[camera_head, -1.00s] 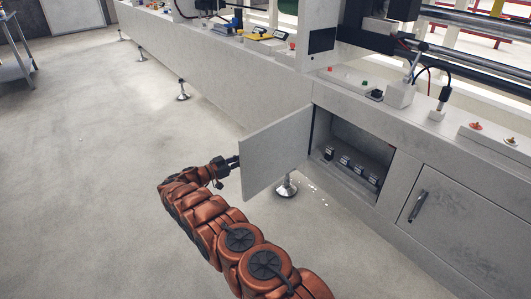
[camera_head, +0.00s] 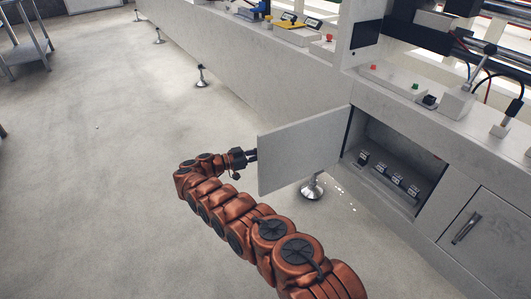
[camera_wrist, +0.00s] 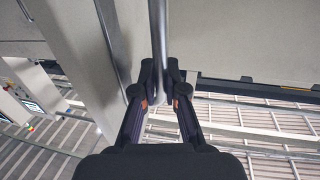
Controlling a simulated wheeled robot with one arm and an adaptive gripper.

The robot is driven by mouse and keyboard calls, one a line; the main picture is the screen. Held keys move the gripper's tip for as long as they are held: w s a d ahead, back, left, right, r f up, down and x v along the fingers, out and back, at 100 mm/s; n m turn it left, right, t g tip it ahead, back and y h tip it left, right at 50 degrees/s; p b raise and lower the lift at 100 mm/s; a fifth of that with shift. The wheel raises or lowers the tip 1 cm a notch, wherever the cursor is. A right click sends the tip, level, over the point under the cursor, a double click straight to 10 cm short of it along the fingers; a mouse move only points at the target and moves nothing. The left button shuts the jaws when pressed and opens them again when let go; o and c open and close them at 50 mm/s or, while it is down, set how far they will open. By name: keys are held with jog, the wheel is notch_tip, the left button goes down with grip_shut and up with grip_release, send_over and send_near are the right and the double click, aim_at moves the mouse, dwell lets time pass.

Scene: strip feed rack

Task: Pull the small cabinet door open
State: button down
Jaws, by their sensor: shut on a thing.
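The small cabinet door (camera_head: 303,150) stands swung wide open, hinged at the left side of the cabinet opening (camera_head: 390,165). My gripper (camera_head: 252,156) is at the door's free edge, on its far side from the opening. In the wrist view my gripper (camera_wrist: 158,92) has its fingers closed around a metal bar handle (camera_wrist: 157,45) next to the pale door panel (camera_wrist: 75,45). In the head view the handle is hidden behind the door. Several small dark components (camera_head: 400,180) show inside the cabinet.
A second, shut cabinet door (camera_head: 487,235) with a dark handle (camera_head: 466,229) is at the right. The floor (camera_head: 100,180) to the left is clear, with a metal cart (camera_head: 25,45) at the far left.

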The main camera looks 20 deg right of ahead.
jog(key=shift+d, duration=0.15)
jog(key=c, duration=1.6)
grip_release()
jog(key=shift+o, duration=0.6)
jog(key=shift+r, duration=0.15)
